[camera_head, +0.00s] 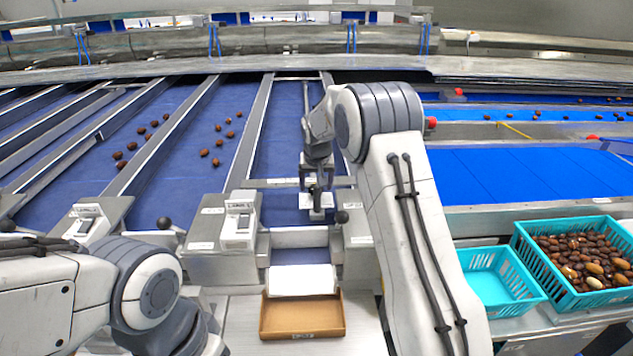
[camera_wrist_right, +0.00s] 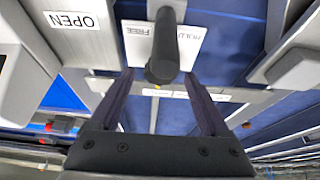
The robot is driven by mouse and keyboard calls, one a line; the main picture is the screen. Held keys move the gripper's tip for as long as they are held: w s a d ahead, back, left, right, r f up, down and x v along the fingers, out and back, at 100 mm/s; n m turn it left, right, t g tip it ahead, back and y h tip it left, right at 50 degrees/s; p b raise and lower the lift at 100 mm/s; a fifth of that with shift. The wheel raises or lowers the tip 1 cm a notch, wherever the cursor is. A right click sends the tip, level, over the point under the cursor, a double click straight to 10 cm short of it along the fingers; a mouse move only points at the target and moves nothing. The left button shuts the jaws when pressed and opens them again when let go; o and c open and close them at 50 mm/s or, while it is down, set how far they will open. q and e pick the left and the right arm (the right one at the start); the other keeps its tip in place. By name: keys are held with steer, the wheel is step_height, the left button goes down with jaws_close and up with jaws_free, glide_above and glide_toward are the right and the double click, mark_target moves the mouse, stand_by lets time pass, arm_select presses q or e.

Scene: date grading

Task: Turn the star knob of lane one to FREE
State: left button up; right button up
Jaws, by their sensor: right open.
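A white plate (camera_wrist_right: 150,45) printed HOLD and FREE lies behind a dark knob (camera_wrist_right: 162,62) on a stem in the right wrist view. The knob's star shape and which word it points to cannot be made out. My right gripper (camera_wrist_right: 159,75) is open, with one finger on each side of the knob and a visible gap at both sides. In the head view my right gripper (camera_head: 317,184) hangs over the same white plate (camera_head: 316,202) at the end of a blue lane and largely hides the knob. My left gripper is out of view; only my left arm shows, bottom left.
An OPEN label (camera_wrist_right: 70,20) is on metal beside the knob. Black ball levers (camera_head: 342,216) stand by the lane ends. A cardboard tray (camera_head: 302,334) lies below the chute. Dates lie on lanes further left. Teal crates (camera_head: 468,258) stand at right, one full of dates.

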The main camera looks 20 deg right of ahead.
steer(key=shift+w+f, duration=0.15)
steer(key=shift+f, duration=0.1)
jaws_close()
